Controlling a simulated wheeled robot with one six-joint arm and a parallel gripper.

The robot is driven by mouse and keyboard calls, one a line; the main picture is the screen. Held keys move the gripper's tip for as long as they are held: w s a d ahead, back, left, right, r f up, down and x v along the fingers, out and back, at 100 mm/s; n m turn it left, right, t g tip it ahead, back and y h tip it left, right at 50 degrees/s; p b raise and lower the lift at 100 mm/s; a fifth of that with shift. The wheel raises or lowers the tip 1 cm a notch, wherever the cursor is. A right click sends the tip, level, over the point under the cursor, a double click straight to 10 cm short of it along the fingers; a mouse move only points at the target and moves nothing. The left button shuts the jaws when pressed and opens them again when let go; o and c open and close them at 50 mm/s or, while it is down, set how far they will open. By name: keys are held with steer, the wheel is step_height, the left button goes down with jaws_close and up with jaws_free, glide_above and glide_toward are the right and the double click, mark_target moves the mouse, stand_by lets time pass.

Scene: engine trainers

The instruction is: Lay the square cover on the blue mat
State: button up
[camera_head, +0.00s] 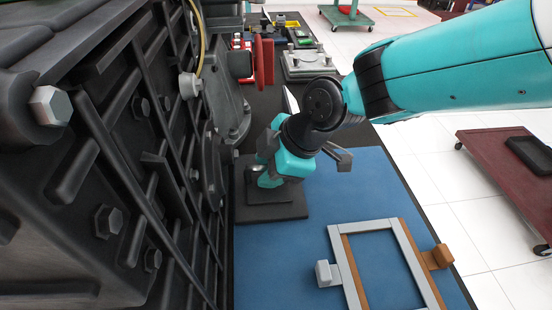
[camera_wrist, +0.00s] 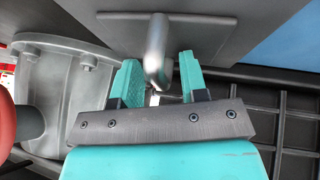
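The square cover (camera_head: 285,212) is a dark flat plate with a small upright handle. In the wrist view, the handle (camera_wrist: 157,45) rises from a raised grey panel. The mat also shows in the wrist view (camera_wrist: 290,40).
A grey and brown open frame (camera_head: 345,265) with side blocks lies on the mat's near right. The large dark ribbed engine (camera_head: 100,180) stands close on the left. Red parts (camera_head: 263,62) and a pale plate (camera_head: 305,65) lie behind. A dark red cart (camera_head: 510,175) stands right.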

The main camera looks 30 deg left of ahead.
steer(key=w+d+r+m, duration=0.3)
steer(key=d+r+m, duration=0.1)
steer(key=d+r, duration=0.95)
steer(key=s+d+m+h, duration=0.1)
steer(key=s+d+m, duration=0.3)
steer(key=d+m, duration=0.4)
steer(key=s+d+f+m+t+h, duration=0.1)
steer(key=s+d+m, duration=0.4)
steer(key=d, duration=1.1)
steer(key=m, duration=0.2)
steer(key=shift+s+m+t+p, duration=0.25)
steer(key=shift+m+t+p, duration=0.05)
steer(key=shift+m+p, duration=0.1)
